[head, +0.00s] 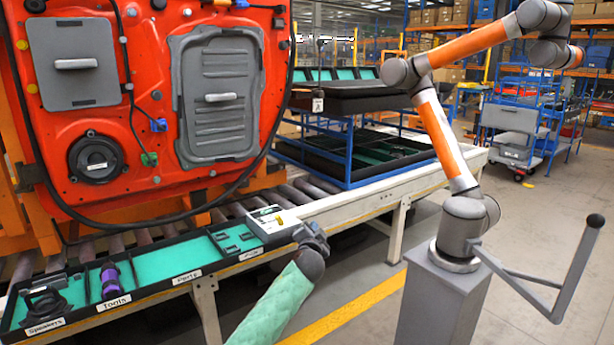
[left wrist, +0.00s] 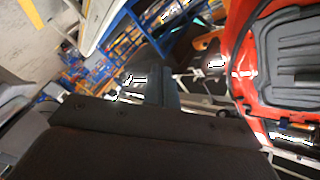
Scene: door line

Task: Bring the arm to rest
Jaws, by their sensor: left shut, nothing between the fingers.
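My left arm, in a green sleeve, rises from the bottom middle of the head view. My left gripper (head: 270,222) is at its end, over or beside the right end of the parts tray (head: 164,282); I cannot tell whether it touches. It is shut and empty. In the left wrist view the dark gripper (left wrist: 148,85) points away from the camera, with the red door panel on the right. My right gripper is not in view.
A red door panel (head: 150,185) with a speaker (head: 95,158) hangs behind the tray. The tray holds a purple tool (head: 110,282) and a dark speaker (head: 46,304). An orange-grey robot arm (head: 440,135) stands on a pedestal (head: 440,300) at right. A roller conveyor runs behind.

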